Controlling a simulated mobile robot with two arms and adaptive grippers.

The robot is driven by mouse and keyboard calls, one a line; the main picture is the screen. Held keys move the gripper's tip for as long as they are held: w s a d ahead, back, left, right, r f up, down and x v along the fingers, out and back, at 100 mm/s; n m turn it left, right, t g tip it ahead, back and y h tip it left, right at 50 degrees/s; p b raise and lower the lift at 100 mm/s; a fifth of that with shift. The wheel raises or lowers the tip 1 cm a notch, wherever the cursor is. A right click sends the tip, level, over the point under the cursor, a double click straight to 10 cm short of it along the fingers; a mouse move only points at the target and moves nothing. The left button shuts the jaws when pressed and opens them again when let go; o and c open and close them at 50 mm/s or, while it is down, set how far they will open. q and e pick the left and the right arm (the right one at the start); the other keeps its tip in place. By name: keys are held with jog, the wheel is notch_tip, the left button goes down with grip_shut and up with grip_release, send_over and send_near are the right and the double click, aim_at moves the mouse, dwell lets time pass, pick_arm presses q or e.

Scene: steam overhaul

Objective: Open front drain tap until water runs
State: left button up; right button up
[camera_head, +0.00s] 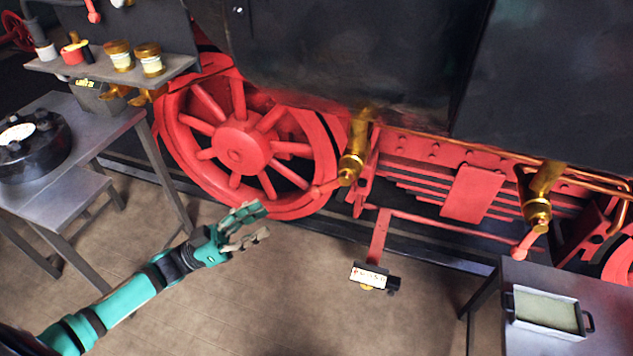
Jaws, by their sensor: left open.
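Two brass drain taps hang under the dark boiler side. One tap (352,160) is near the middle, with a red-knobbed lever pointing left and down. The other tap (540,205) is at the right, with a red-ended lever pointing down. I cannot tell which one is the front tap. No running water shows at either. My left gripper (262,223) is open and empty, in front of the red spoked wheel's lower edge, left of and below the middle tap and apart from it. My right gripper is not in view.
A red spoked wheel (238,148) stands behind my left gripper. A table with a tray (545,313) stands at the lower right, a workbench (95,130) at the left. The floor between is clear.

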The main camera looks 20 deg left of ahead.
aim_at(310, 194)
pick_arm(q)
jog(key=p+x, duration=0.3)
jog(key=x, duration=0.9)
jog(key=shift+w+r+p, duration=0.15)
jog(key=shift+p, duration=0.15)
jog(key=shift+w+d, duration=0.2)
jog(key=shift+d, duration=0.15)
jog(key=shift+w+d+r, duration=0.1)
jog(key=shift+w+d, duration=0.1)
jog(key=shift+d, duration=0.05)
jog(key=shift+c, duration=0.2)
jog(key=shift+s+r, duration=0.1)
jog(key=c, duration=0.9)
grip_shut()
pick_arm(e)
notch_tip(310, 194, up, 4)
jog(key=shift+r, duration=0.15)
